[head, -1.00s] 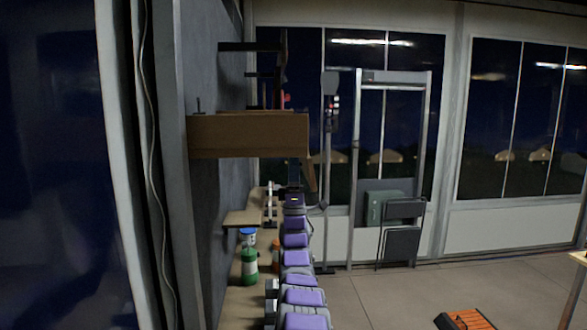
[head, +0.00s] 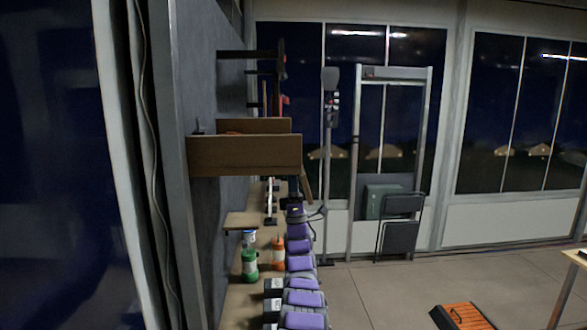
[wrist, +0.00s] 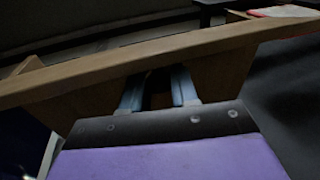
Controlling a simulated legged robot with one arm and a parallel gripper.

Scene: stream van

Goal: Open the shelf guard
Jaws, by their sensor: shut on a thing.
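The shelf guard is a brown wooden board (head: 240,157) across the front of the wall shelf at left in the head view. A second wooden panel (head: 265,126) shows behind and above it. My gripper (head: 293,188) is at the board's lower right end, at the top of my purple and black arm. In the wrist view the board's long edge (wrist: 140,66) runs across the picture. The blue-grey fingers of my gripper (wrist: 158,88) reach up to it and are shut on it. The fingertips are partly hidden by the board.
A metal frame (head: 354,165) with folded chairs stands at the back.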

